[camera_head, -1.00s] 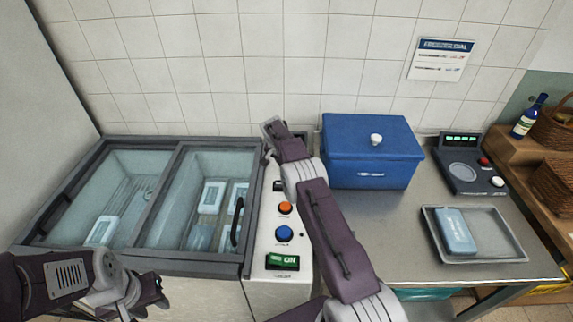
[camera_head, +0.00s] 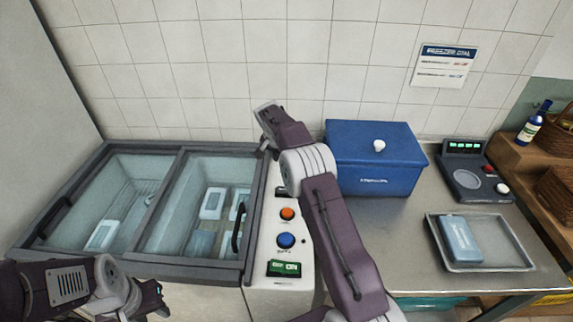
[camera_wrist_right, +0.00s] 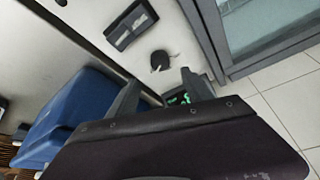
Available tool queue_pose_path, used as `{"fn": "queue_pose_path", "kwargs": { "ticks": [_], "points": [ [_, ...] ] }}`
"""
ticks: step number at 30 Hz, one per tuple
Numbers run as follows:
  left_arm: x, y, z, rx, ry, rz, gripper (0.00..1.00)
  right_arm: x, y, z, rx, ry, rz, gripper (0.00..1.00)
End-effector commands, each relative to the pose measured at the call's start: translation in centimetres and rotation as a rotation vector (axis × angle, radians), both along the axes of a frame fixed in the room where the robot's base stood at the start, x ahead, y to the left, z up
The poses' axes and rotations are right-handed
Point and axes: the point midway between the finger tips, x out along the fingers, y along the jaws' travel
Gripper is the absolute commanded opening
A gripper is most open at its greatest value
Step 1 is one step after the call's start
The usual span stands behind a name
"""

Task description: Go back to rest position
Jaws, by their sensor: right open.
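My right arm reaches up over the freezer's white control panel (camera_head: 270,250), its wrist near the tiled wall. In the right wrist view my right gripper (camera_wrist_right: 160,88) is open, with nothing between its two dark fingers. Below them the panel shows a dark recessed slot and a round keyhole. My left gripper (camera_head: 150,300) is at the lower left, in front of the freezer's front edge. Its fingers are too small and partly hidden to tell whether they are open.
The chest freezer (camera_head: 195,262) holds several pale packs. A closed blue box (camera_head: 374,170), a metal tray (camera_head: 505,255) with a blue pack (camera_head: 460,240), and a scale (camera_head: 467,185) stand on the steel counter. A bottle (camera_head: 530,128) and baskets are at right.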

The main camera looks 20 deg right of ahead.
Motion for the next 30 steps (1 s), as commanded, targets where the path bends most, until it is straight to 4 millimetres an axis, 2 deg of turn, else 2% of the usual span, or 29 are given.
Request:
{"fn": "queue_pose_path", "kwargs": {
  "ticks": [13,16,18,21,23,26,30],
  "points": [
    [0.0,0.0,0.0,0.0,0.0,0.0,0.36,0.1,0.2,0.4,0.0,-0.006,0.003,0.59],
    [0.0,0.0,0.0,0.0,0.0,0.0,0.36,0.7,0.5,3.0,-0.003,-0.05,0.009,0.59],
    [0.0,0.0,0.0,0.0,0.0,0.0,0.36,0.6,0.9,6.4,-0.005,-0.095,0.017,0.59],
    [0.0,0.0,0.0,0.0,0.0,0.0,0.36,-2.1,2.2,9.1,0.015,-0.086,0.029,0.59],
    [0.0,0.0,0.0,0.0,0.0,0.0,0.36,-4.0,3.1,9.7,0.031,-0.069,0.046,0.59],
    [0.0,0.0,0.0,0.0,0.0,0.0,0.36,-7.6,4.5,9.9,0.056,-0.034,0.104,0.59],
    [0.0,0.0,0.0,0.0,0.0,0.0,0.36,-13.6,6.6,8.6,0.093,0.032,0.218,0.59]
  ]
}}
